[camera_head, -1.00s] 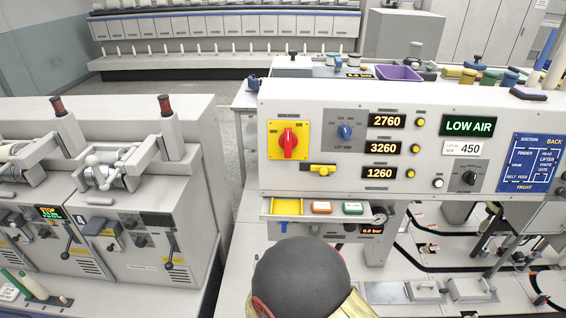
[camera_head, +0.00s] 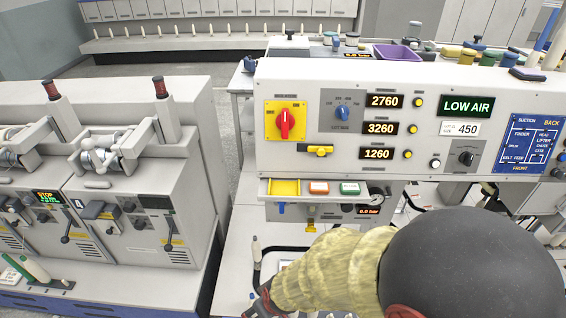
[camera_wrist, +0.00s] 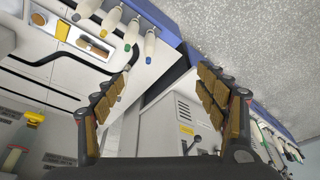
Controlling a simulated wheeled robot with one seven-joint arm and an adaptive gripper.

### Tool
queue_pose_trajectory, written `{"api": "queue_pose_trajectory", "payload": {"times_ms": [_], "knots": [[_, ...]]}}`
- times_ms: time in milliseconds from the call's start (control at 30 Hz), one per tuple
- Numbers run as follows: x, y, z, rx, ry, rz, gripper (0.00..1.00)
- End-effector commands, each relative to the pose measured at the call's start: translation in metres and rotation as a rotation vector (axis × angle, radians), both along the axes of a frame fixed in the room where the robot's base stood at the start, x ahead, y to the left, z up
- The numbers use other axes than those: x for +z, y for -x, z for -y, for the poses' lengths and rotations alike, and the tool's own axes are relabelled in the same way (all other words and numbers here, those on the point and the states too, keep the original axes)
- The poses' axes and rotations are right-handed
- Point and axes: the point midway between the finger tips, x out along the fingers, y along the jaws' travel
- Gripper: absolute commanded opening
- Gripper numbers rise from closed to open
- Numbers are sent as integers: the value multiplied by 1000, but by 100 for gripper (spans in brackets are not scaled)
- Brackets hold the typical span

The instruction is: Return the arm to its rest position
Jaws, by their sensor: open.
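My gripper (camera_wrist: 164,70) is open in the wrist view, with its two brown-padded fingers wide apart and nothing between them. Beyond the fingers are a blue-edged bench and a grey machine (camera_wrist: 178,118) below it in the picture. In the head view my arm's black joint and yellow sleeve fill the lower right, the sleeve reaching down left. A dark and red part at the sleeve's end shows at the bottom edge; the fingers cannot be made out there.
The control panel (camera_head: 390,180) with a LOW AIR display stands above the sleeve. A shallow drawer (camera_head: 284,188) juts out beneath it. Grey winding machines (camera_head: 125,215) stand at left. Several bobbins (camera_wrist: 130,33) line the bench edge in the wrist view. Speckled floor (camera_wrist: 250,40) is clear.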

Motion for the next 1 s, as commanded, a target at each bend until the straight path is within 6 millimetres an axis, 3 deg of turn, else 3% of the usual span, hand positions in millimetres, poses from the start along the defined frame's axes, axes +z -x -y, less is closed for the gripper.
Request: {"api": "queue_pose_trajectory", "payload": {"times_ms": [33,167,300,467,600,767,1000], "knots": [[23,5,11,-44,-10,-43,73],[79,27,51,-166,-2,-151,73],[142,51,108,-311,27,-199,73],[208,71,169,-447,39,-137,73],[259,70,207,-543,-2,19,73],[298,70,232,-637,-46,139,73],[300,71,242,-673,-48,151,73]]}}
